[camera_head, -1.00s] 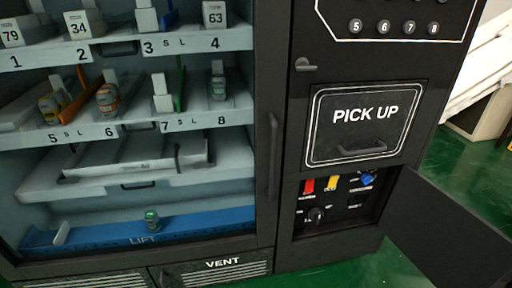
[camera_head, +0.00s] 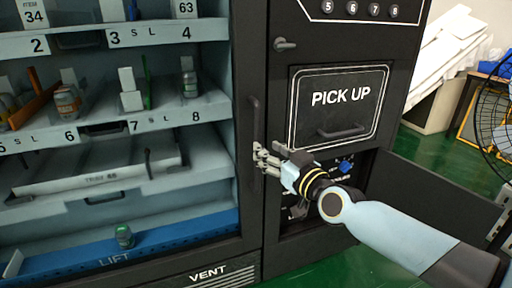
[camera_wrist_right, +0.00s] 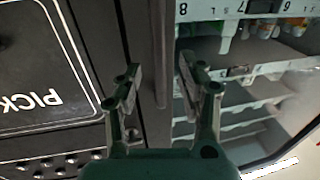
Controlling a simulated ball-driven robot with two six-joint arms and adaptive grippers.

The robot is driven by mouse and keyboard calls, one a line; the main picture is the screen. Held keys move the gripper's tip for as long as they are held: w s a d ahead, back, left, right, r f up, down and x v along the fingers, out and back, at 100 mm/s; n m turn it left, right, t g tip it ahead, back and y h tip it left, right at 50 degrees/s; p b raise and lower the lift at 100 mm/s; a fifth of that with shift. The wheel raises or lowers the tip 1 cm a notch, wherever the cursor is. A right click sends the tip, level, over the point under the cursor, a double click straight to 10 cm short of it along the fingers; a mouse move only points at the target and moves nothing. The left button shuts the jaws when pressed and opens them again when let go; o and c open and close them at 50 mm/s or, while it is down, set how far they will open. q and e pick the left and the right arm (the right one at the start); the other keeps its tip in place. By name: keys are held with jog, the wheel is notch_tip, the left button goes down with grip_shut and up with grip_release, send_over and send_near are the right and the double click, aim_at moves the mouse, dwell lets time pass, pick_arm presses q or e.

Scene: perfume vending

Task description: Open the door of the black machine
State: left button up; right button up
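The black machine (camera_head: 272,80) stands in front of me, its glass-fronted main door with a vertical black handle (camera_head: 255,130) on the right edge. The door looks shut. My right gripper (camera_head: 262,158) is at the lower part of this handle. In the right wrist view, turned upside down, my gripper (camera_wrist_right: 160,85) is open, and the handle (camera_wrist_right: 158,45) runs between its two fingers, with gaps on both sides. Whether the handle lies at fingertip depth is hard to tell. My left gripper is out of view.
The pick-up flap (camera_head: 340,105) with its own handle is right of the door. Below it, a small panel door (camera_head: 440,190) hangs open to the right, behind my right arm. A black fan (camera_head: 495,110) stands at the far right.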

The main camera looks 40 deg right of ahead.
jog(key=w+b, duration=0.1)
jog(key=w, duration=0.4)
jog(key=shift+w+d, duration=0.15)
jog(key=shift+w, duration=0.25)
jog(key=shift+f, duration=0.1)
grip_shut()
